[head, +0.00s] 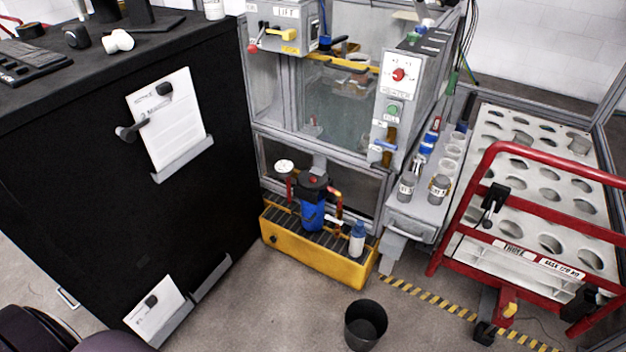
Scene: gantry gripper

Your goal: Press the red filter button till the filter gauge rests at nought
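The filter (312,214) is a blue canister with a dark cap, standing upright on a yellow grated base on the floor. A small red button (314,180) shows on top of the cap. A round white gauge (284,166) stands just left of the cap, on a red fitting. Its needle is too small to read. Neither of my grippers is in view, and nothing touches the button.
The yellow base (318,257) sits below the glass tank cabinet. A black cabinet (120,180) stands close on the left. A blue-white bottle (357,238) stands right of the filter. A dark bin (366,325) and red cart (470,205) stand nearby.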

